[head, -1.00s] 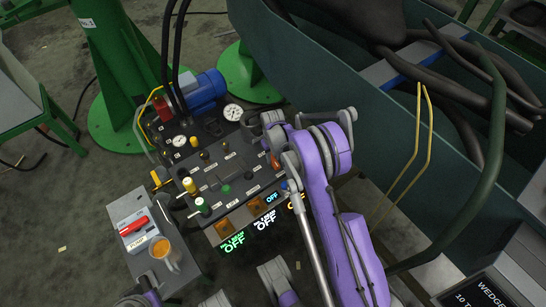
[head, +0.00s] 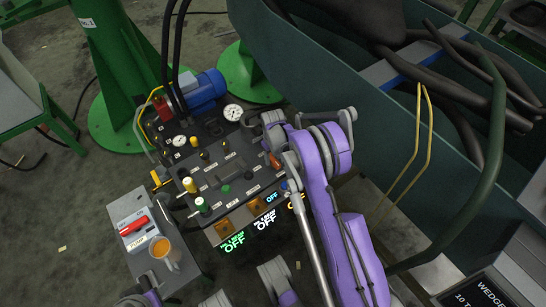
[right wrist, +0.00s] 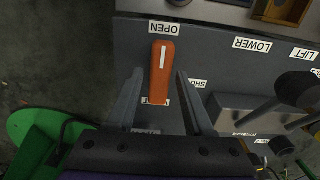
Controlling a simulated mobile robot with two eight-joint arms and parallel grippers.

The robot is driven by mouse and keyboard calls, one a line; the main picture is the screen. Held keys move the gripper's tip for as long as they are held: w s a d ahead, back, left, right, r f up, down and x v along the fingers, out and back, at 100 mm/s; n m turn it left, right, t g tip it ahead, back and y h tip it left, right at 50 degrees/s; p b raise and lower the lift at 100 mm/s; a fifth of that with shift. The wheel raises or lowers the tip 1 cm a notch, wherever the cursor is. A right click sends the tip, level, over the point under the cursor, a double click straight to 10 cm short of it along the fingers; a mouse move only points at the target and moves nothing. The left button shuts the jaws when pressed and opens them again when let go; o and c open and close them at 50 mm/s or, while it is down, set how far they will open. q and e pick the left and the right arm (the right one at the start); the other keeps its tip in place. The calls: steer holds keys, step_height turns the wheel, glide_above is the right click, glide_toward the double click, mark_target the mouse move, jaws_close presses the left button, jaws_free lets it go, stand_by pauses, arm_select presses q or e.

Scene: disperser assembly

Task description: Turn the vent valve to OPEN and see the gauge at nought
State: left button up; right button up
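The orange valve lever (right wrist: 162,75) shows in the right wrist view with its white line towards the OPEN label (right wrist: 164,28). It also shows in the head view (head: 275,161), beside my right arm. My right gripper (right wrist: 159,76) has its two fingers apart, one on each side of the lever's near end, with gaps visible. A label partly reading SHUT (right wrist: 197,84) is right of the lever. My left gripper cannot be made out.
The black control panel (head: 217,178) carries several knobs and lit OFF displays (head: 233,243). A blue motor (head: 206,88) and black hoses stand behind it. A large teal trough (head: 335,95) is at right.

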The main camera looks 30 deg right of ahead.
mark_target(273, 159)
steer(key=shift+o, duration=0.4)
step_height(273, 159, up, 11)
steer(key=p, duration=0.2)
steer(key=shift+p, duration=0.35)
